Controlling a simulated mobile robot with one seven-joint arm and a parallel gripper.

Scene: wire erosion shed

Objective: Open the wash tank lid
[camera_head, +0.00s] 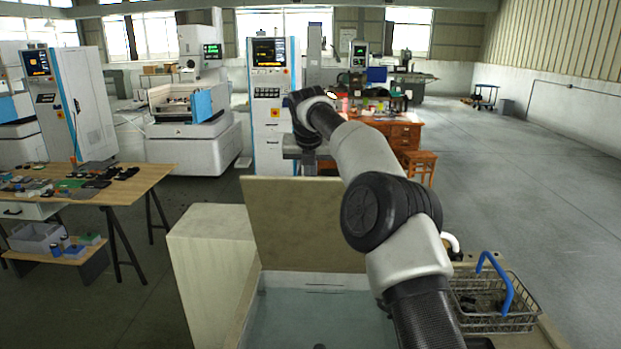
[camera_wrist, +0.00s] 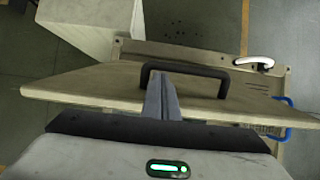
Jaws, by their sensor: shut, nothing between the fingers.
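The wash tank lid (camera_head: 290,220) is a beige panel standing raised, close to upright, at the far edge of the wash tank (camera_head: 250,300). The tank lies open below it, with water (camera_head: 300,318) showing inside. In the wrist view I see the lid (camera_wrist: 90,85) nearly edge-on, with a black bar handle (camera_wrist: 210,72) on its face. My gripper (camera_wrist: 161,78) is shut and empty, its fingers overlapping the handle's left part in the picture; I cannot tell if they touch it. In the head view the fingers are not clearly visible beyond the lid.
A pale block (camera_head: 212,270) stands left of the tank. A wire basket (camera_head: 495,305) with a blue handle (camera_head: 497,275) sits on the right. A wooden table (camera_head: 140,185) with small parts is at left. Machines and a wooden desk (camera_head: 395,130) stand behind; the right floor is open.

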